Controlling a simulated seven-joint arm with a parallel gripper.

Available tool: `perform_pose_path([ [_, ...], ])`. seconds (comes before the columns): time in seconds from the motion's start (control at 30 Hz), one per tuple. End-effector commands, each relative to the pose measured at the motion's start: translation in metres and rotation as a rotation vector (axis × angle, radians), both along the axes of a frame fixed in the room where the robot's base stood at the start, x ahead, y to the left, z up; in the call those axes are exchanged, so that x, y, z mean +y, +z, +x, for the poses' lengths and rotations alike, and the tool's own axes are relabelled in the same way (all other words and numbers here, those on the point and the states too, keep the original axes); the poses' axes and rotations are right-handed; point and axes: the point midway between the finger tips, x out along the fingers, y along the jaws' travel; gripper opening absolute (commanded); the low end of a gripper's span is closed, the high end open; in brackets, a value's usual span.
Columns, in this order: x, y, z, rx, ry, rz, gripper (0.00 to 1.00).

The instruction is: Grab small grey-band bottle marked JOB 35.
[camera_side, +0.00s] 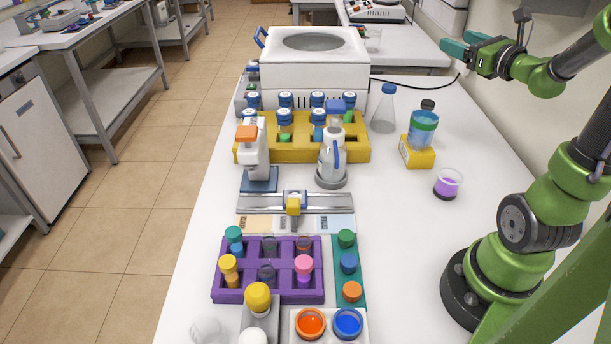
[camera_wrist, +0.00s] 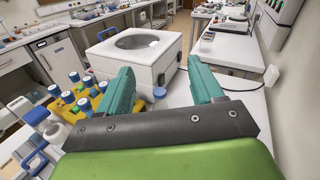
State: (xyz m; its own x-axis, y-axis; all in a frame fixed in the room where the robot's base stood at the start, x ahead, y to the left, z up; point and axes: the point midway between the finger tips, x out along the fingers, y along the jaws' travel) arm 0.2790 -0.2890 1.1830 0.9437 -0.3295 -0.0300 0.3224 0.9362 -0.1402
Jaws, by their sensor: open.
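My gripper (camera_side: 461,45) is open and empty, held high at the upper right, well away from the racks. Its two teal fingers frame the wrist view (camera_wrist: 164,76), spread apart. I cannot make out a JOB 35 mark or a grey band on any bottle. Several small bottles sit in a purple rack (camera_side: 216,292) at the front: one teal-capped (camera_side: 234,237), one yellow-capped (camera_side: 229,268), one pink-capped (camera_side: 303,266). Dark shapes (camera_side: 268,272) also show in its slots. Several blue-capped bottles (camera_side: 285,101) stand in a yellow rack (camera_side: 358,149) further back.
A white centrifuge-like machine (camera_side: 314,70) stands at the back. A flask (camera_side: 384,110), a blue jar (camera_side: 422,130) on a yellow box (camera_side: 417,156) and a purple-filled cup (camera_side: 447,185) stand right. The right-hand middle of the table is bare.

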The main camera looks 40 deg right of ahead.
Motion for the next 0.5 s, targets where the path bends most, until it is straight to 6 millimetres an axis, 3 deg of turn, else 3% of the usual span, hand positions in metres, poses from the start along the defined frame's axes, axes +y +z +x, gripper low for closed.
perform_pose_path([
  [0.03, -0.027, -0.006, -0.019, -0.034, -0.109, 0.060, 0.66],
  [0.1, -0.059, -0.013, -0.047, -0.092, -0.257, 0.133, 0.66],
  [0.17, -0.052, -0.037, -0.039, -0.079, -0.228, 0.133, 0.66],
  [0.5, -0.051, -0.142, -0.039, -0.077, -0.223, 0.129, 0.66],
])
